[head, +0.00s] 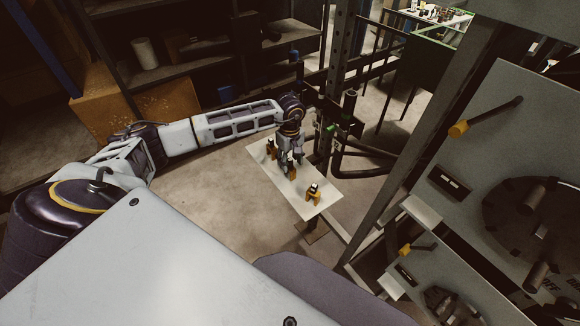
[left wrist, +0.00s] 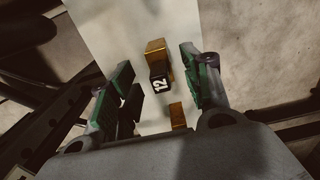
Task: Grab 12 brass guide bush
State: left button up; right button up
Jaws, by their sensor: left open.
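The 12 brass guide bush (left wrist: 160,78) shows in the left wrist view, with a black face marked "12" in white and brass-coloured parts around it. It lies between the two green-padded fingers of my left gripper (left wrist: 157,65), with visible gaps on both sides. In the head view my left gripper (head: 291,166) points down over a white board, open, with a brass-coloured piece (head: 292,173) at its fingertips. I cannot read a number there. My right gripper is not in view.
The narrow white board (head: 327,190) also carries a brass piece with a dark top (head: 313,194) nearer the front and another (head: 271,148) farther back. Metal frame posts and pipes stand close on the right. Grey machine panels (head: 520,150) fill the right side.

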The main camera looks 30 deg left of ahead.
pick_arm(q)
notch_tip(320, 180, down, 2)
jog(key=shift+f, duration=0.15)
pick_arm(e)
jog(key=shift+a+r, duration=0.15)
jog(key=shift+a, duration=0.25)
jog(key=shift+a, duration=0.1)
pick_arm(q)
grip_shut()
notch_tip(320, 180, up, 9)
jog(key=shift+r+b, duration=0.1)
jog(key=shift+b, duration=0.35)
jog(key=shift+r, duration=0.4)
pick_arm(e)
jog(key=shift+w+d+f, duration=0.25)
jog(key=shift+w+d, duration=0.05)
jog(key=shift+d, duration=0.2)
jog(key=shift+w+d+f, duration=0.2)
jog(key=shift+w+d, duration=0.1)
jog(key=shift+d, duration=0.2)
